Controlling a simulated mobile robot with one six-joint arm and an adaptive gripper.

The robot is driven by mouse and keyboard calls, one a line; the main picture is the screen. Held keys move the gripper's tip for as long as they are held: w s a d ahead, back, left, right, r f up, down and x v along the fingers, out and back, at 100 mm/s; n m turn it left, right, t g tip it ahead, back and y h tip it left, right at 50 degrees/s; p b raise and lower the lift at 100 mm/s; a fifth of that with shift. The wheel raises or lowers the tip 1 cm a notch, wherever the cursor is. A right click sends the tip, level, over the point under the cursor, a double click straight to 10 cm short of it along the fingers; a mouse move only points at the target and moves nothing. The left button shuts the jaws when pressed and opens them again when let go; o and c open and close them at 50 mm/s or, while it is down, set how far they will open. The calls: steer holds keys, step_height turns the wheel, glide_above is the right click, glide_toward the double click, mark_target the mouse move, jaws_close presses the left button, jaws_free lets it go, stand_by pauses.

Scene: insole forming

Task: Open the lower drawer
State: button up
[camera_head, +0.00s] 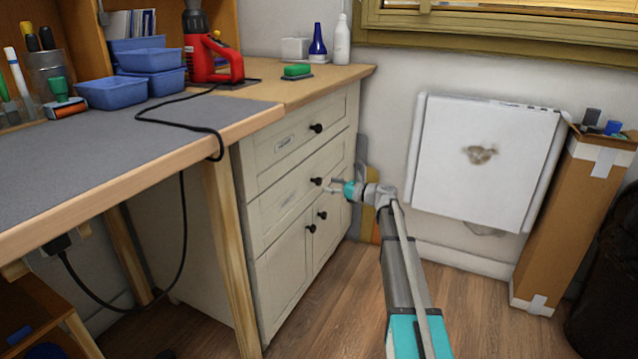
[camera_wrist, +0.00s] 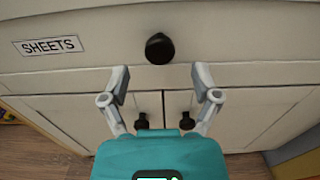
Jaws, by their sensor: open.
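The cream cabinet has two drawers above a pair of doors. The lower drawer (camera_head: 285,200) looks shut, flush with the cabinet front. Its round dark knob (camera_head: 317,181) faces my gripper (camera_head: 334,187). In the wrist view the lower drawer's front (camera_wrist: 240,42) carries a label (camera_wrist: 48,45) reading "SHEETS" to the left of the knob (camera_wrist: 160,48). My gripper (camera_wrist: 160,74) is open and empty. Its two fingertips are spread to either side of the knob's line, just below the knob in the picture, and the knob is not between them. Contact with the drawer front is not visible.
The upper drawer's knob (camera_head: 316,128) is above. Two door knobs (camera_head: 322,215) sit below. A desk (camera_head: 140,165) with a dangling black cable stands left. A tall cardboard box (camera_head: 560,220) stands right. The wooden floor (camera_head: 330,320) before the cabinet is clear.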

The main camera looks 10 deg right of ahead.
mark_target(321, 182)
steer(key=shift+x, duration=2.2)
jaws_close()
